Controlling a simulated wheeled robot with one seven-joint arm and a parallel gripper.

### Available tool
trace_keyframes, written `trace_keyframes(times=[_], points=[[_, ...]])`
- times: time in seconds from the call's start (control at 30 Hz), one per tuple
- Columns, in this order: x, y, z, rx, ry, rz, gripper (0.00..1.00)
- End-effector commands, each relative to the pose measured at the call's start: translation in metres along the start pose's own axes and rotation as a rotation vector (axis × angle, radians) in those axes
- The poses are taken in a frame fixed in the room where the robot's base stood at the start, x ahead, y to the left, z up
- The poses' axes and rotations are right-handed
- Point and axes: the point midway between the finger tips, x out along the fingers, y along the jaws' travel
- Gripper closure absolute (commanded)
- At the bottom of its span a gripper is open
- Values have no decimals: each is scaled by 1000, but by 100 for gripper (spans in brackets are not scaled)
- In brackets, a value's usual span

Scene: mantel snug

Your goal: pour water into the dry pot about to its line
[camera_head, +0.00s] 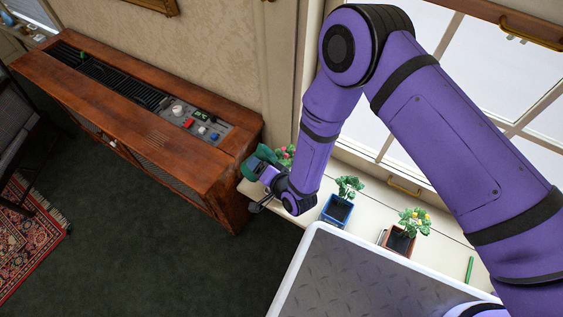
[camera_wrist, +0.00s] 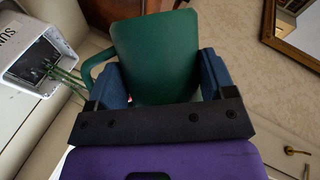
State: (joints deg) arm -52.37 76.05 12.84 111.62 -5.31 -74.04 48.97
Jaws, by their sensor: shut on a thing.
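My gripper (camera_head: 268,178) is shut on a green watering vessel (camera_head: 259,160) at the left end of the windowsill. In the wrist view the green vessel (camera_wrist: 155,50) sits between my two blue fingers, with a curved green loop at its left side. Along the sill in the head view stand a blue pot (camera_head: 335,211) with a leafy plant and a terracotta pot (camera_head: 399,242) with yellow flowers. A plant with red blooms (camera_head: 285,153) is partly hidden behind my arm. A white lettered pot (camera_wrist: 38,58) with green stems shows in the wrist view. No water or fill line is visible.
A wooden cabinet (camera_head: 130,120) with a control panel stands left of the sill. A green stick (camera_head: 469,269) lies on the sill (camera_head: 440,245) at the right. Window panes stand close behind. A grey ridged surface (camera_head: 350,285) with a white rim lies in front.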

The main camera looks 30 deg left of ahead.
Motion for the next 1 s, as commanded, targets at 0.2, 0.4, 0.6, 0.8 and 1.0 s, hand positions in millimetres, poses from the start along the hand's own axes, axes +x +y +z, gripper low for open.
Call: trace_keyframes(times=[0.2,0.4,0.6,0.8,1.0], points=[[5,11,9,-196,42,82,55],[6,14,11,-252,55,104,55],[9,19,16,-343,75,142,55],[10,20,17,-366,82,153,55],[10,19,17,-365,82,152,55]])
